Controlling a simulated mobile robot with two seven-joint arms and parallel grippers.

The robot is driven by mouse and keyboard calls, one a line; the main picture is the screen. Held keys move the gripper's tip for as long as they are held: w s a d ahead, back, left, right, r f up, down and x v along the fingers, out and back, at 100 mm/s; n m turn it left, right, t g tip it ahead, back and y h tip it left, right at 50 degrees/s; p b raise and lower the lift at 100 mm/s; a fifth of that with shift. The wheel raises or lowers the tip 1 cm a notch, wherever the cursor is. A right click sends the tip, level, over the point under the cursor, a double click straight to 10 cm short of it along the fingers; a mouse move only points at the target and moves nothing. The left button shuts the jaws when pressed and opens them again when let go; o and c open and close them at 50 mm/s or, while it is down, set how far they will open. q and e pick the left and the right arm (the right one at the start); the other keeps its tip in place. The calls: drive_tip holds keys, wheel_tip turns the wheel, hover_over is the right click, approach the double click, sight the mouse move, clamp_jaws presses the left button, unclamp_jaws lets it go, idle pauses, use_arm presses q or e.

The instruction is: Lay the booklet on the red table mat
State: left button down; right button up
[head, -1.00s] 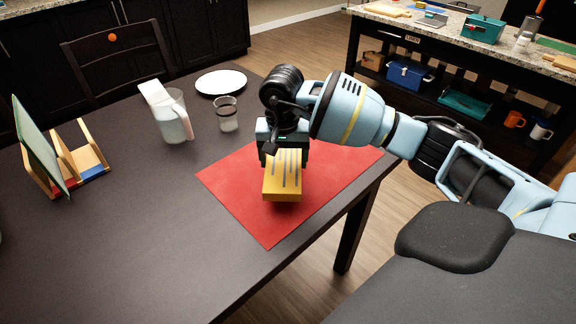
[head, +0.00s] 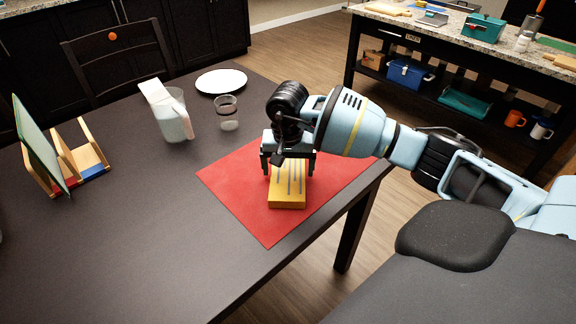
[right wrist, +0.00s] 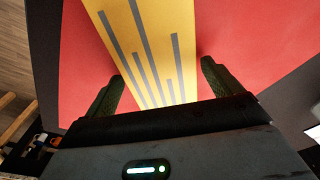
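The yellow booklet (head: 287,198), with grey-blue stripes, lies on the red table mat (head: 240,190). It also shows in the right wrist view (right wrist: 160,40) with the red mat (right wrist: 85,50) on both sides. My right gripper (head: 288,170) is over the booklet's far end, which it partly hides in the head view. In the right wrist view the two fingers of my right gripper (right wrist: 162,69) stand either side of the booklet, with a narrow gap at each side. My left gripper is not in view.
A pitcher (head: 172,118), a glass (head: 228,115) and a white plate (head: 221,81) stand beyond the mat. A wooden rack (head: 85,165) holding a green board (head: 38,145) stands at the left. The dark table (head: 150,240) is clear at the front left.

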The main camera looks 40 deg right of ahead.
sight(288, 174)
drive_tip(key=shift+o, duration=0.6)
drive_tip(key=shift+r, duration=0.3)
wheel_tip(288, 174, up, 12)
drive_tip(key=shift+s+a+f+p, duration=0.15)
drive_tip(key=shift+s+a+p, duration=0.2)
drive_tip(key=shift+s, duration=0.05)
